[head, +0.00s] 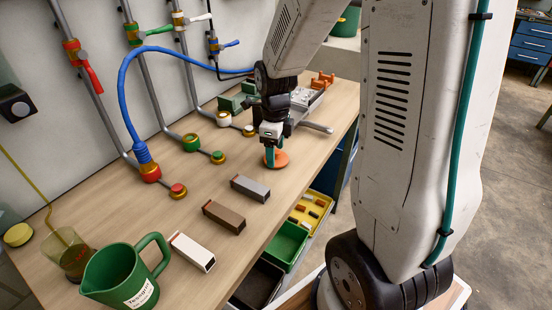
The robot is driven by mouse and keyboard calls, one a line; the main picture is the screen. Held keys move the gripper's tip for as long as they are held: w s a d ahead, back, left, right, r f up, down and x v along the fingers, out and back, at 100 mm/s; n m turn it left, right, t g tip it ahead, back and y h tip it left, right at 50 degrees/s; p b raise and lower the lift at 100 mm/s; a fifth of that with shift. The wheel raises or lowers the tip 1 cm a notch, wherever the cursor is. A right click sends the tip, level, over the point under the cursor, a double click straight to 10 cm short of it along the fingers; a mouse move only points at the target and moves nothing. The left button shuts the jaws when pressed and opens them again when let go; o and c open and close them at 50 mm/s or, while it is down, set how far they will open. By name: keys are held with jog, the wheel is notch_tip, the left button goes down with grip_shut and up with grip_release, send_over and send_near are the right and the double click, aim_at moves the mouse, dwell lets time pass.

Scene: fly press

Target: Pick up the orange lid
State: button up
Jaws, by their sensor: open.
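The orange lid (276,160) is a flat round disc lying on the wooden bench, near its right edge. My gripper (271,153) points down directly above the lid, with its teal fingertips at the lid's upper surface. The fingers hide part of the lid. The jaws are open, and I cannot tell whether the fingertips touch the lid.
Grey (250,187), brown (224,216) and white (191,251) blocks lie on the bench (150,215) in front of the lid. A green jug (120,275) stands at the front left. Pipes with a blue hose (127,98) line the wall. Bins (287,245) sit below the right edge.

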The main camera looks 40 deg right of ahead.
jog(key=shift+f, duration=0.8)
jog(key=c, duration=0.6)
jog(key=shift+o, duration=0.2)
jog(key=shift+r, duration=0.1)
